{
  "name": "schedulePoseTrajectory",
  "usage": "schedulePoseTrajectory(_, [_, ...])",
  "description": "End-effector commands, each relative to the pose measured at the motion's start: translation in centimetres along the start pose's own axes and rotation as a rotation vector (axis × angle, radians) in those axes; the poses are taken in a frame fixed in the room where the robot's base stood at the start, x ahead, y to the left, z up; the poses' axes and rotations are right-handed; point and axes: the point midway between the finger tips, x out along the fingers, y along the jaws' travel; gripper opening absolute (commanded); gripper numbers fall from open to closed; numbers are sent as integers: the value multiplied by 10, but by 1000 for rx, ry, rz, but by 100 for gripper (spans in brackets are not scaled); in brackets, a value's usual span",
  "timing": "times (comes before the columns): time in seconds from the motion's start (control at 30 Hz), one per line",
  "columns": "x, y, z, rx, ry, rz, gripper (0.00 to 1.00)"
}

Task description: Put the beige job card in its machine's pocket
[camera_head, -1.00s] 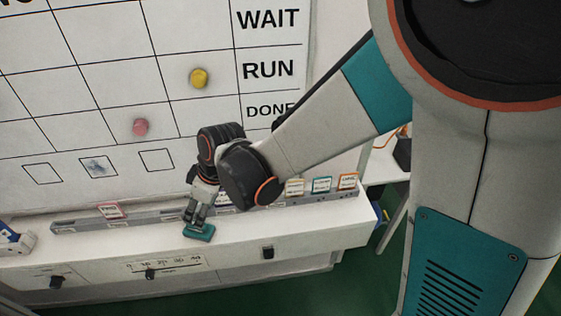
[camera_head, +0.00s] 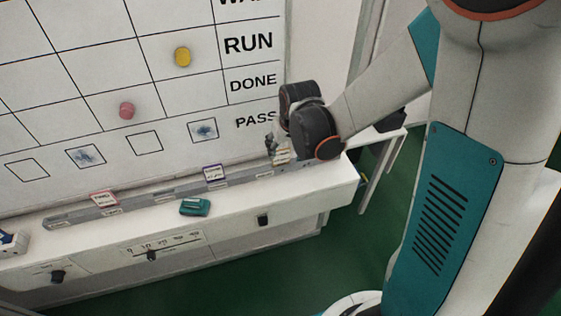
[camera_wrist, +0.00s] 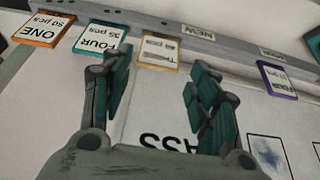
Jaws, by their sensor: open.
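The beige job card (camera_wrist: 159,51) stands in the grey rail in the wrist view, its print upside down. It lies ahead of and between my gripper's open fingers (camera_wrist: 158,68), apart from them as far as I can tell. In the head view the beige card (camera_head: 281,156) is small and partly hidden by my wrist. My gripper (camera_head: 272,150) is at the right part of the rail there. Nothing is held.
An orange card (camera_wrist: 42,29) and a teal card (camera_wrist: 97,40) stand beside the beige one. A purple card (camera_wrist: 277,80) stands on the other side. A teal block (camera_head: 195,207) lies on the white ledge (camera_head: 230,208). The whiteboard (camera_head: 90,60) rises behind the rail.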

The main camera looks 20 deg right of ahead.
Motion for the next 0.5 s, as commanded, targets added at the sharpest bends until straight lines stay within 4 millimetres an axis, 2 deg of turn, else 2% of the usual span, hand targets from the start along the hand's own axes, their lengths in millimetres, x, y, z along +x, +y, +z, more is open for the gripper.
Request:
schedulePoseTrajectory(0.03, [12,0,1,0,0,0,55])
schedulePoseTrajectory(0.1, [22,0,0,-1,0,0,55])
schedulePoseTrajectory(0.37, [35,0,0,-2,0,-1,55])
schedulePoseTrajectory(0.5, [49,0,0,-2,0,-1,55])
